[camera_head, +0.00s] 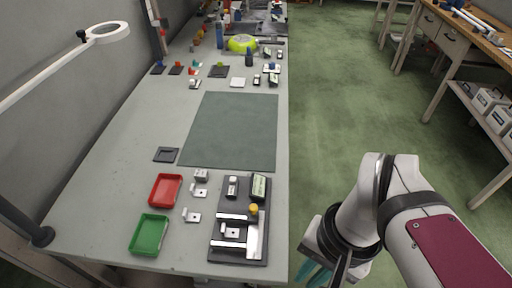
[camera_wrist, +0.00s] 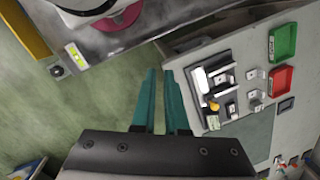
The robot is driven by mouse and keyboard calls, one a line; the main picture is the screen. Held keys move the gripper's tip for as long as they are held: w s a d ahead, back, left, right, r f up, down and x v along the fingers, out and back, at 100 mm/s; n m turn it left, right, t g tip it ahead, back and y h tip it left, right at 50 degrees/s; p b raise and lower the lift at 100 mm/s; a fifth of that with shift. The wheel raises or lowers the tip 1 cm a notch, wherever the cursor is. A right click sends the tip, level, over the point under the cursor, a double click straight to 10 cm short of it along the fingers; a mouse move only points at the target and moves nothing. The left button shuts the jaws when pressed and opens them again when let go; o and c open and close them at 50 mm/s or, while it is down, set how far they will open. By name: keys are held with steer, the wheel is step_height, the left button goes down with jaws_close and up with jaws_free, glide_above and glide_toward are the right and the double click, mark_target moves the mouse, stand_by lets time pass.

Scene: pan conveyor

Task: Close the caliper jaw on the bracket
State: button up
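The caliper fixture is a dark base plate (camera_head: 217,257) with silver jaws near the front right of the bench. A small pale bracket (camera_head: 232,232) with a dark hole lies between the jaws; whether either jaw touches it is too small to tell. A yellow knob (camera_head: 253,209) stands on the jaw at the right side of the fixture, and it also shows in the wrist view (camera_wrist: 214,106). My gripper (camera_wrist: 160,72) has teal fingers, apart with nothing between them. In the head view it hangs over the floor, right of the bench, partly cut off by the bottom edge.
A red tray (camera_head: 165,190) and a green tray (camera_head: 150,235) sit left of the fixture, with several loose brackets (camera_head: 193,216) between. A dark green mat (camera_head: 235,130) lies clear behind. A magnifier lamp (camera_head: 108,32) reaches over the bench's left. Another workbench (camera_head: 490,47) stands far right.

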steer(key=shift+g, duration=0.7)
steer(key=w+r, duration=0.1)
steer(key=w, duration=0.3)
steer(key=w+a+r, duration=0.1)
steer(key=w, duration=0.4)
steer(key=w+r, duration=0.2)
steer(key=w, duration=0.2)
steer(key=shift+w+a, duration=0.2)
steer(key=shift+a, duration=0.1)
jaws_close()
steer(key=w+a+f+g, duration=0.1)
steer(key=w+a+f, duration=0.1)
steer(key=w, duration=0.5)
steer(key=w+a+f, duration=0.2)
steer(key=w+f, duration=0.1)
steer(key=w, duration=0.4)
steer(key=x, duration=0.9)
steer(key=shift+a+f, duration=0.15)
steer(key=shift+f, duration=0.05)
steer(key=shift+s+a+f, duration=0.1)
steer(key=shift+s+a, duration=0.2)
steer(key=shift+s, duration=0.3)
steer(key=shift+s+a+f, duration=0.1)
steer(key=shift+s+a, duration=0.2)
steer(key=shift+s, duration=0.35)
steer(key=shift+s+a+f, duration=0.1)
steer(key=shift+s+a, duration=0.15)
steer(key=shift+s, duration=0.25)
